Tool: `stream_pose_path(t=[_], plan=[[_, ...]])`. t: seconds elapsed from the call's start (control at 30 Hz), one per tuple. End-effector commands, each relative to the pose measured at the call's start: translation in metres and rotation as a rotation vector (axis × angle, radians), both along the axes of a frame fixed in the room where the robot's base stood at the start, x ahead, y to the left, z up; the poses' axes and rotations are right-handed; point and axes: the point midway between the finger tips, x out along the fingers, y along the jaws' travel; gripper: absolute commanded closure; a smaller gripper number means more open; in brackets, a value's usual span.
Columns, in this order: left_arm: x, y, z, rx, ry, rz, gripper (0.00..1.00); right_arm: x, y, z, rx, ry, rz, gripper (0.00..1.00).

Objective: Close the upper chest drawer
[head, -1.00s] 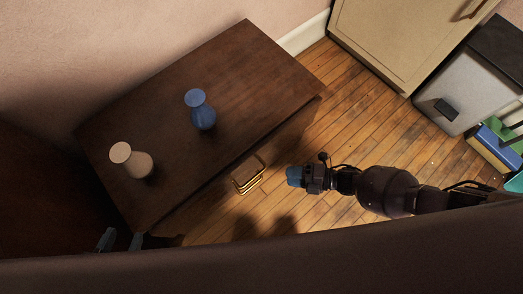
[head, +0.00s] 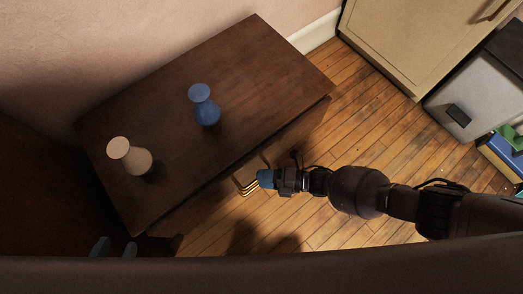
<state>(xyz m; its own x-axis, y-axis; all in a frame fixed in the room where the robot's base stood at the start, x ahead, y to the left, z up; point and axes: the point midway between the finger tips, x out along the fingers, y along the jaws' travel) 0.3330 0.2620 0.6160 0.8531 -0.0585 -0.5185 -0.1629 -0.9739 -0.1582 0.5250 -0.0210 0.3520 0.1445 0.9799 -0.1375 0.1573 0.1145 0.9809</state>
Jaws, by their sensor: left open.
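The dark wooden chest (head: 240,70) stands against the wall, seen from above. A brass drawer handle (head: 240,187) shows at its front side; the drawer front itself is in dark shadow, and I cannot tell how far it stands out. My right gripper (head: 266,179), with blue fingertips, is at the handle's right end, very close to or touching it. Its fingers overlap in this view, so their opening is unclear.
A blue vase (head: 204,106) and a cream vase (head: 130,157) stand on the chest top. A cream cabinet (head: 415,35) and a grey box-like unit (head: 460,100) stand at the right, with coloured items beside them. Wooden floor (head: 360,130) lies open between.

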Motion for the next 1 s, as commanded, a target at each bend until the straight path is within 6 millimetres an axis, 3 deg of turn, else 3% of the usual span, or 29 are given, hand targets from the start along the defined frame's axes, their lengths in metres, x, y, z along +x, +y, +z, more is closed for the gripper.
stream_pose_path(t=[0.43,0.47,0.7,1.0], plan=[[0.0005,0.0003,0.0005,-0.003,-0.010,0.002,0.57,0.0018,0.0103,-0.0013,-0.001,0.000,-0.001,0.62],[0.0005,0.0004,0.0005,-0.003,-0.010,0.002,0.57,0.0020,0.0103,-0.0012,-0.001,0.000,-0.001,0.63],[0.0004,0.0005,0.0006,-0.003,-0.009,0.003,0.57,0.0018,0.0102,-0.0012,0.000,0.000,-0.001,1.00],[0.0000,0.0005,0.0005,-0.003,-0.007,0.003,0.57,0.0012,0.0105,-0.0011,0.000,0.001,-0.001,1.00]])
